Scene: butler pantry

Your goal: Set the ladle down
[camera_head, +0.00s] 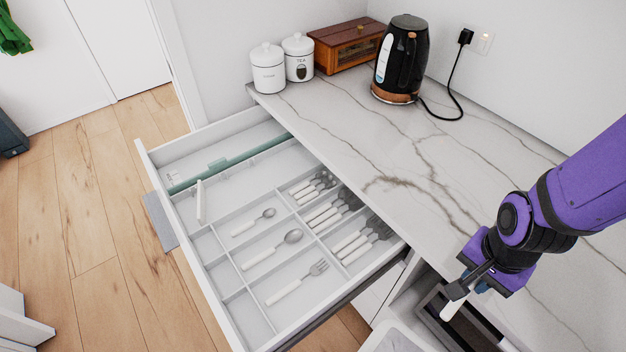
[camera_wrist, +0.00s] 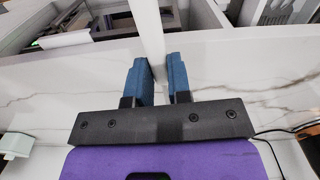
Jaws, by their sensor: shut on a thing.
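My gripper (camera_head: 478,284) is over the near right part of the marble counter, next to a dark-framed opening. It is shut on a white handle, which I take to be the ladle (camera_head: 452,307). The handle's white end sticks out below and left of the fingers. In the wrist view the white handle (camera_wrist: 148,32) runs up and away between the two blue fingers of my gripper (camera_wrist: 160,80). I cannot make out the ladle's bowl in either view.
An open white drawer (camera_head: 222,292) holds several forks and spoons in compartments. The marble counter (camera_head: 400,175) has a wide clear middle. A black kettle (camera_head: 397,62), a wooden box (camera_head: 345,47) and two white canisters (camera_head: 268,72) stand at its back. A dark-framed bin (camera_head: 440,318) lies below my gripper.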

